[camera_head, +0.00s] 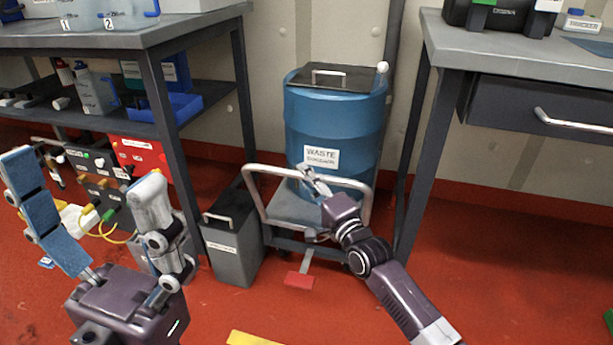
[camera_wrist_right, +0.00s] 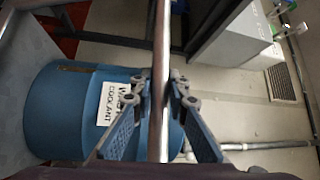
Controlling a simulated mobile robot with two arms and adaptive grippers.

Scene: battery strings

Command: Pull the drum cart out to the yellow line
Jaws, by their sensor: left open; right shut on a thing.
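The drum cart (camera_head: 293,207) stands between the two benches, carrying a blue drum (camera_head: 305,115) with a "WASTE" label and a black lid. The cart has a pale tubular handle (camera_head: 262,169) at its front and a red pedal (camera_head: 299,280) low down. My right gripper (camera_head: 313,180) is shut on the handle's top bar; in the right wrist view the bar (camera_wrist_right: 161,40) runs between the fingers. My left gripper (camera_head: 88,178) is open and empty at the left, apart from the cart. A piece of the yellow line (camera_head: 252,339) shows at the bottom edge.
A grey bin (camera_head: 231,240) stands close at the cart's left. The left bench (camera_head: 150,35) and right bench (camera_head: 450,50) have legs near the cart's sides. Red and dark boxes stand under the left bench. The red floor in front of the cart is clear.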

